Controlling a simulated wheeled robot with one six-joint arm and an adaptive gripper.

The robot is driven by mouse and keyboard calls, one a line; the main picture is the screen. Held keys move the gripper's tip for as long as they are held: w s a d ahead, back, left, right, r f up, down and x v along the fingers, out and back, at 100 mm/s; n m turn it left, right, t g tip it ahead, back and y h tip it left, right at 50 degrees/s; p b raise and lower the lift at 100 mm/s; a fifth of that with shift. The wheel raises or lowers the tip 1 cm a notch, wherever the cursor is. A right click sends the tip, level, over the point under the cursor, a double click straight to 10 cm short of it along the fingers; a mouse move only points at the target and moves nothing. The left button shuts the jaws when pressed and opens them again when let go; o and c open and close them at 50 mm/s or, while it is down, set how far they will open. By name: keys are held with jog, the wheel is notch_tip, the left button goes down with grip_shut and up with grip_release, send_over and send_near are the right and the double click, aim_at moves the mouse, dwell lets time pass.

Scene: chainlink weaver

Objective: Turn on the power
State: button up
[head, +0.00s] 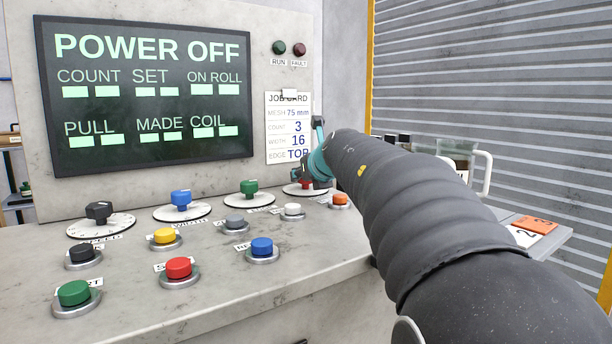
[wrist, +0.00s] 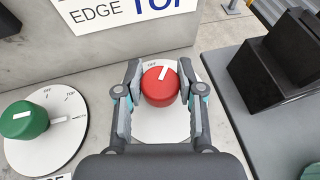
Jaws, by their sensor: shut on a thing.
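The red power knob (wrist: 160,88) sits on a round white dial plate (wrist: 150,127) in the wrist view, with a white pointer line tilted slightly right of up. An OFF mark shows at the dial's upper left. My gripper (wrist: 159,76) is shut on the red knob, one finger on each side. In the head view my gripper (head: 308,172) is over the far right dial of the console, where the red knob (head: 305,184) is partly hidden. The display screen (head: 148,100) reads POWER OFF.
A green knob (wrist: 24,120) on its dial stands left of my gripper in the wrist view. A dark block (wrist: 282,62) stands to the right. The console (head: 215,285) carries several coloured buttons. A job card (head: 288,128) hangs behind. The run lamp (head: 279,48) and fault lamp (head: 299,49) look dark.

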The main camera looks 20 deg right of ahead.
jog(key=shift+h, duration=0.3)
dwell(0.4)
jog(key=o, duration=1.2)
jog(key=shift+c, duration=0.2)
jog(key=v, duration=1.2)
jog(key=shift+m, duration=0.3)
